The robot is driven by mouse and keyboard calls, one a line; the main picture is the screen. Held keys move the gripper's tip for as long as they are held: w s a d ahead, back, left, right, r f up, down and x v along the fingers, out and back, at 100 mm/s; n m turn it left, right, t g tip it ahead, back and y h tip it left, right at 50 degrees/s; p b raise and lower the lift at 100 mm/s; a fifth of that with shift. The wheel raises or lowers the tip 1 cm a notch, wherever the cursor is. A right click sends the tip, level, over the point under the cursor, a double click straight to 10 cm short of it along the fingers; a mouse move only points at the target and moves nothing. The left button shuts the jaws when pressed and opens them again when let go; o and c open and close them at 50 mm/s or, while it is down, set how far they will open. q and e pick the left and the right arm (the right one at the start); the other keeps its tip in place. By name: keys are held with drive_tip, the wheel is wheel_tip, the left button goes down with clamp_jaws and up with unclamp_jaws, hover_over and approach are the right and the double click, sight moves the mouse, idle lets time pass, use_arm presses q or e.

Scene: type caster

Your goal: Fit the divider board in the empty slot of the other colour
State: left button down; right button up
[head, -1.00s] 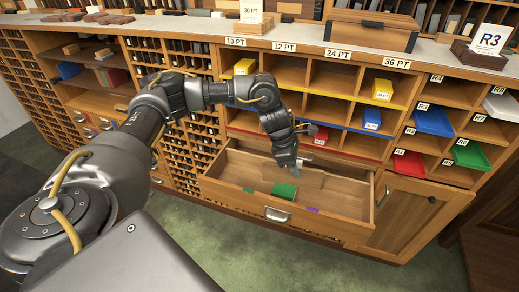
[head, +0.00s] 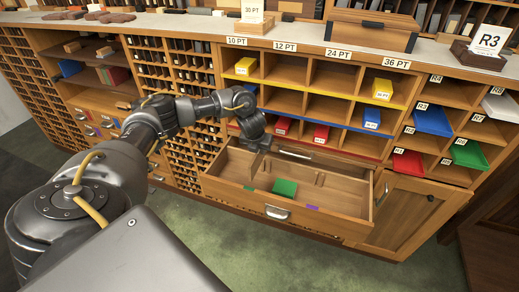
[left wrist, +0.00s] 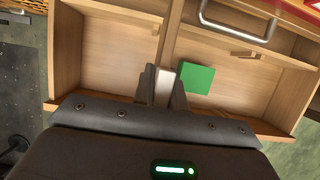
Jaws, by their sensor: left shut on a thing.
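My left gripper (head: 258,149) is over the left-middle of the open wooden drawer (head: 345,230). It is shut on the divider board, a thin pale wooden board (left wrist: 172,42) seen nearly edge-on in the left wrist view, running toward the drawer's back wall. The fingers (left wrist: 163,88) hide its near end. A green square (head: 284,188) lies in the drawer just right of the gripper; it also shows in the left wrist view (left wrist: 196,78). A small dark green mark (head: 249,189) and a purple mark (head: 312,208) are near the front wall. Whether the board sits in a slot cannot be told.
The pigeonhole cabinet stands behind the drawer, with yellow, blue and red trays. A metal handle (left wrist: 238,20) is close behind the drawer. Small wooden cleats (left wrist: 236,55) stick out from the drawer's back wall. The drawer's right part is clear.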

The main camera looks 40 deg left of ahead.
sight(259, 160)
drive_tip(key=shift+r, duration=0.15)
